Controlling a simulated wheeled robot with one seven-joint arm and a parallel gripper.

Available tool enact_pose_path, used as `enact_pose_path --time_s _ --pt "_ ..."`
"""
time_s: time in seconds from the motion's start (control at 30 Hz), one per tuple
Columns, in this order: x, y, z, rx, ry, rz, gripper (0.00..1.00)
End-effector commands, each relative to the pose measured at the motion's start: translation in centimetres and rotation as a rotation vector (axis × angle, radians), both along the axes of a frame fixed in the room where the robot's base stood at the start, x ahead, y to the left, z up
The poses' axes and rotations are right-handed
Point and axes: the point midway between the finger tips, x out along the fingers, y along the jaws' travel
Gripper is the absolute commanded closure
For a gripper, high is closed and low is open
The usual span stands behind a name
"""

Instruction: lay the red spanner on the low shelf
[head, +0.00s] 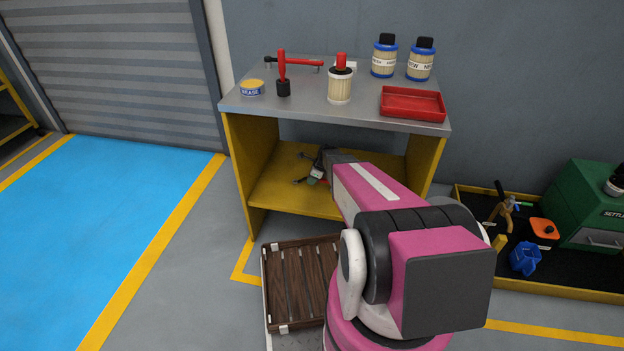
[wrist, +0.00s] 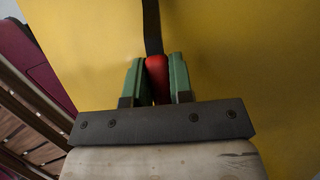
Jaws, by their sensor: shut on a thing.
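The red spanner (wrist: 157,77) is in my gripper (wrist: 156,84); its red grip sits between the two green fingers. A dark flat shank runs up from it, out of the top of the wrist view. In the head view my gripper (head: 315,178) is inside the yellow stand, just over the low shelf (head: 275,190), partly hidden by my own arm. Dark ends of a tool show beside it. The low shelf is a bare yellow board under the grey worktop. I cannot tell whether the spanner touches the shelf.
The grey worktop (head: 355,112) overhangs the shelf, and yellow side panels (head: 243,165) close its ends. On top stand a grease tin (head: 252,88), red-and-black tools, brush-like jars and a red tray (head: 412,104). A slatted wooden crate (head: 300,285) is in front.

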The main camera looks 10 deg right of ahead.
Motion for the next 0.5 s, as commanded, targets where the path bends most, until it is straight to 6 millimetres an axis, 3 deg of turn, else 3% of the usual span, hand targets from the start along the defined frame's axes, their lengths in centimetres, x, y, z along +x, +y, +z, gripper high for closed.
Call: enact_pose_path --time_s 0.5 --pt "0.0 0.0 -1.1 0.0 0.001 0.0 1.0"
